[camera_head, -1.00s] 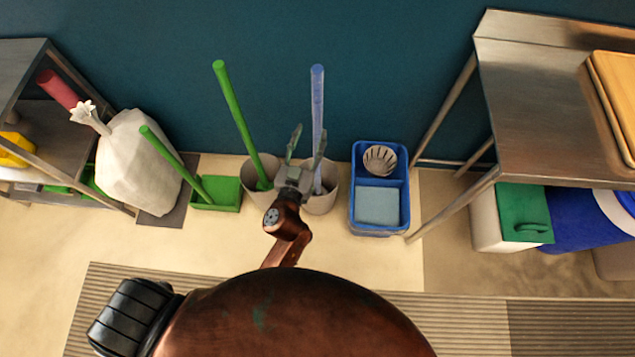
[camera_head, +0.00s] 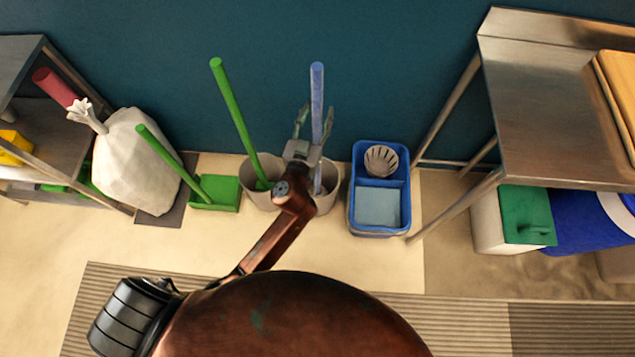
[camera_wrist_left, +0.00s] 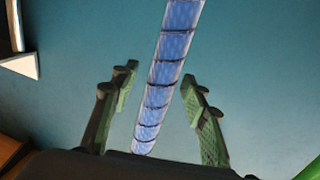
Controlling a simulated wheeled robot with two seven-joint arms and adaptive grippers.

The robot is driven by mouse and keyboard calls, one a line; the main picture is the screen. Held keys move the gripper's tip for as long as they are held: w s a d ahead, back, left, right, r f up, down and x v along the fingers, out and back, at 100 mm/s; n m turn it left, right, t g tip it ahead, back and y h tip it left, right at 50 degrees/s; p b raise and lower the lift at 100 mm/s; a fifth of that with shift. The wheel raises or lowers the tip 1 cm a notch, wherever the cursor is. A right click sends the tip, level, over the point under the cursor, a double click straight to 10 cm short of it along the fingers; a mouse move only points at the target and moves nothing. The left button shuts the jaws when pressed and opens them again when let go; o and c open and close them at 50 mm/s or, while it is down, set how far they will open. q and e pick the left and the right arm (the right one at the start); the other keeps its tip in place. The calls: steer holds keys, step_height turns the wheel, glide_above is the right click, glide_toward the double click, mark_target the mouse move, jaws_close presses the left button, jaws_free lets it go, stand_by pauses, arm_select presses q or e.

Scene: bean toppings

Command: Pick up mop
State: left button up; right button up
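A mop with a blue handle (camera_head: 317,90) stands nearly upright in the right one of two pale bins (camera_head: 328,196); its head is hidden in the bin. A green-handled tool (camera_head: 234,115), perhaps also a mop, leans in the left bin (camera_head: 258,178). My left gripper (camera_head: 315,120) is open, with its fingers on either side of the blue handle. In the left wrist view the blue handle (camera_wrist_left: 167,75) passes between the open green-padded fingers, with gaps on both sides. My right gripper is not in view.
A blue mop bucket (camera_head: 378,228) stands to the right of the bins. A green dustpan (camera_head: 216,194) and a white sack (camera_head: 130,165) stand to the left. Metal tables (camera_head: 545,125) flank the area. The blue wall is close behind.

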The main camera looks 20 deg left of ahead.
arm_select(q)
jaws_close()
steer(key=shift+r, duration=0.1)
stand_by(0.5)
